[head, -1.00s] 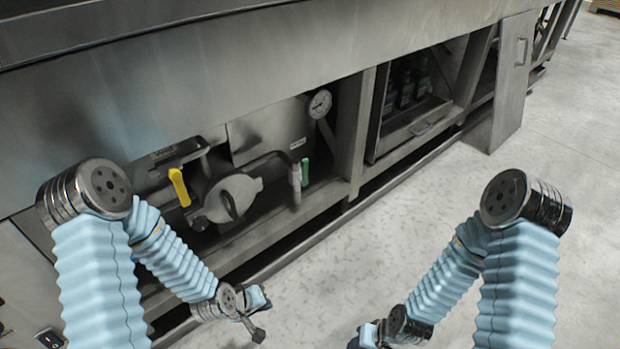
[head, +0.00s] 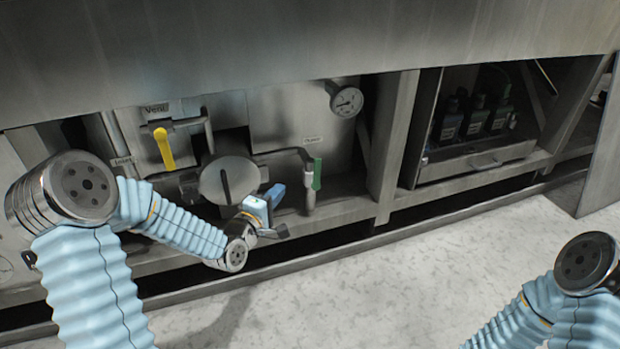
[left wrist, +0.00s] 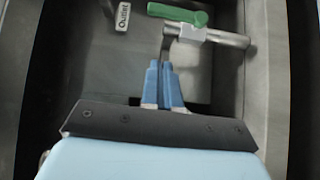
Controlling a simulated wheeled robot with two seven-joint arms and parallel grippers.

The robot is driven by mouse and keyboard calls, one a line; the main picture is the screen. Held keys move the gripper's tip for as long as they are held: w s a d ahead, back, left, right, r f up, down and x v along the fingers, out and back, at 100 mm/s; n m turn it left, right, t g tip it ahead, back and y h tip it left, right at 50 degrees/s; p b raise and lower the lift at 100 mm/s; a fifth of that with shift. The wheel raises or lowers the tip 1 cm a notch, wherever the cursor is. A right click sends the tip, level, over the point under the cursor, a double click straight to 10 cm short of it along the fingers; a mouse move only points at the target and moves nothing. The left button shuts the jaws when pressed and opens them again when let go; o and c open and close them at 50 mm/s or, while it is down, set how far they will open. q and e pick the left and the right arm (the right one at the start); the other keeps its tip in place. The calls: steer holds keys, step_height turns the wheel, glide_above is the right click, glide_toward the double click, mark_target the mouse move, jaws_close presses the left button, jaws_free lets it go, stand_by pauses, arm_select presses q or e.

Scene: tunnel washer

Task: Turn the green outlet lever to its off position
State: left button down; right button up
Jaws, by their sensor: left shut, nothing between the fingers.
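The green outlet lever (head: 317,174) stands upright on the pipe fitting at the right of the valve bay in the head view. It also shows at the top of the left wrist view (left wrist: 178,14), lying across the picture above a metal pipe. My left gripper (head: 278,192) is just left of the lever, apart from it. Its blue fingers (left wrist: 162,70) are shut with nothing between them, pointing toward the pipe below the lever. My right gripper is out of view; only part of that arm shows at the lower right.
The Outlet label (left wrist: 123,17) is beside the lever. A yellow lever (head: 164,147) hangs under the Vent label, left of a round metal cover (head: 229,181). A frame post (head: 395,145) stands right of the bay. The floor in front is clear.

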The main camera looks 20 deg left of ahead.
arm_select(q)
glide_toward(317, 174)
steer(key=w+a+r, duration=0.2)
steer(key=w+a, duration=0.2)
steer(key=w+d, duration=0.1)
steer(key=w+d+b, duration=0.1)
steer(key=d, duration=0.1)
steer(key=shift+w+d+f, duration=0.2)
steer(key=shift+d, duration=0.1)
